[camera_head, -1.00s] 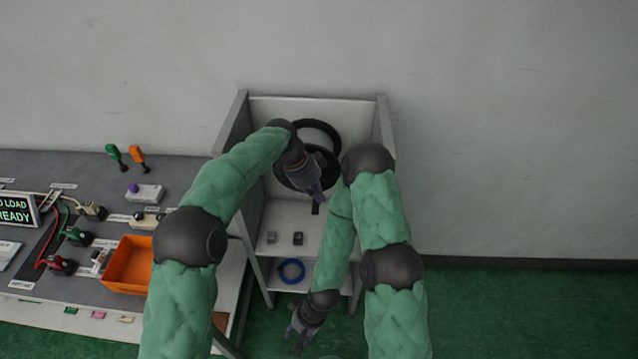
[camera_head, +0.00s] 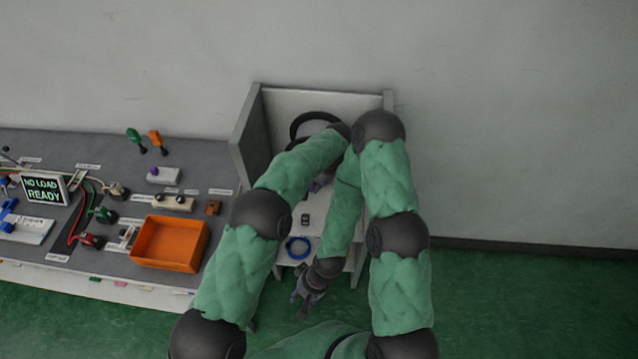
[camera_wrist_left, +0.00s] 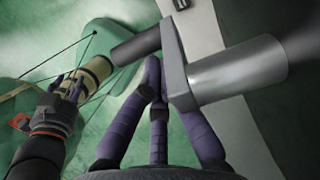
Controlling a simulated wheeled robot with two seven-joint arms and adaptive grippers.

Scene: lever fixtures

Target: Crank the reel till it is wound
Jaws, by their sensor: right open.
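The reel (camera_head: 300,122) shows as a black ring inside the open-fronted grey stand; its lower part is hidden behind my arms. My left gripper (camera_head: 322,182) is mostly hidden in the head view, in front of the reel. In the left wrist view its purple fingers (camera_wrist_left: 162,62) converge beside a grey flat bar (camera_wrist_left: 176,75) with a silver cylinder (camera_wrist_left: 235,72). A dark cylinder (camera_wrist_left: 135,46) lies at the fingertips. I cannot tell whether the fingers grip it. My right gripper (camera_head: 305,302) hangs open and low in front of the stand.
The grey stand (camera_head: 246,135) has side walls, and a blue ring (camera_head: 289,250) lies on its lower shelf. To the left is a bench with an orange bin (camera_head: 138,262), a display reading "NO LOAD READY" (camera_head: 45,189) and several fixtures. The floor at right is clear.

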